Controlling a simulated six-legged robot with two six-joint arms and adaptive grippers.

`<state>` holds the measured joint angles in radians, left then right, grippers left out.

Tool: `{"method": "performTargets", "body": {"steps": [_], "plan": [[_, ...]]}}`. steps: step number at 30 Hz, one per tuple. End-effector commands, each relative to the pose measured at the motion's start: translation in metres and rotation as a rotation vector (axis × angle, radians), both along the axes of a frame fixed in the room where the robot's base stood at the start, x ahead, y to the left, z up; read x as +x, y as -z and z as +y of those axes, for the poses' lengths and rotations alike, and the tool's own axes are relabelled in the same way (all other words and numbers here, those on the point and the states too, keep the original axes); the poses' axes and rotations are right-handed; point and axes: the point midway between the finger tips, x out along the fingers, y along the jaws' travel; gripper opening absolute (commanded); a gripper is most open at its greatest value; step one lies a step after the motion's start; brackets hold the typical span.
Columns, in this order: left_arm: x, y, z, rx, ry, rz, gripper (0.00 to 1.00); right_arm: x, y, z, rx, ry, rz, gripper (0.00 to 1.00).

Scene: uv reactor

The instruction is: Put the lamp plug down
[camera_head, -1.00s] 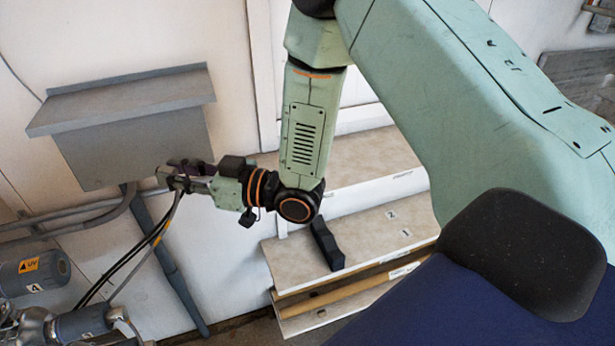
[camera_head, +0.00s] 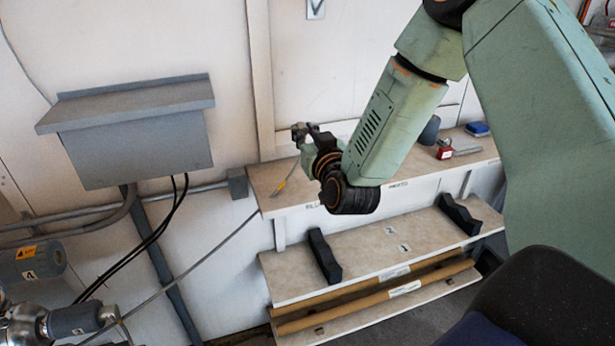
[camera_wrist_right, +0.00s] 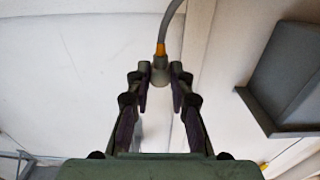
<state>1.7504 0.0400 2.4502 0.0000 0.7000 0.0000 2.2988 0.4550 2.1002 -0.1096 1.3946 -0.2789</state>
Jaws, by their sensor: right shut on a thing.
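My right gripper (camera_head: 303,132) is above the left end of the upper shelf (camera_head: 262,190), close to the wall. In the right wrist view its two fingers (camera_wrist_right: 160,85) are shut on the lamp plug (camera_wrist_right: 160,73), a small grey piece with a yellow-orange collar and a grey cable (camera_wrist_right: 171,22). In the head view the plug's body is hard to make out at the gripper. My left gripper is not in view.
A grey box (camera_head: 137,150) is on the wall at left. A red item (camera_head: 445,150), a blue item (camera_head: 477,129) and a dark cylinder (camera_head: 431,130) stand on the upper shelf's right part. The lower shelf (camera_head: 375,245) holds two black supports (camera_head: 325,257). Lamp units (camera_head: 35,262) are at lower left.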

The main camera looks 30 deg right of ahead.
Motion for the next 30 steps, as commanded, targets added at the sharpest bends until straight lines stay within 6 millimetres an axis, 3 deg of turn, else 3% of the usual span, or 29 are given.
{"method": "performTargets", "body": {"steps": [1, 3, 11, 18, 30], "plan": [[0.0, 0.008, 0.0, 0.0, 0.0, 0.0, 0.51, 0.0, 0.016, 0.001, -0.002, -0.002, 0.006, 0.0], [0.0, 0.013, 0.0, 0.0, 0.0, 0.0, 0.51, 0.0, 0.028, 0.001, -0.002, -0.002, 0.004, 0.0], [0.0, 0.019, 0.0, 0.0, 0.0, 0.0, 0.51, 0.0, 0.048, 0.001, -0.001, -0.003, 0.001, 0.0], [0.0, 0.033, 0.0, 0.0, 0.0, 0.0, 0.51, -0.002, 0.08, 0.0, -0.001, -0.003, 0.002, 0.0], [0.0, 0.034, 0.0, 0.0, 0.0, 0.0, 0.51, -0.003, 0.084, 0.0, 0.0, -0.002, 0.0, 0.0]]}}
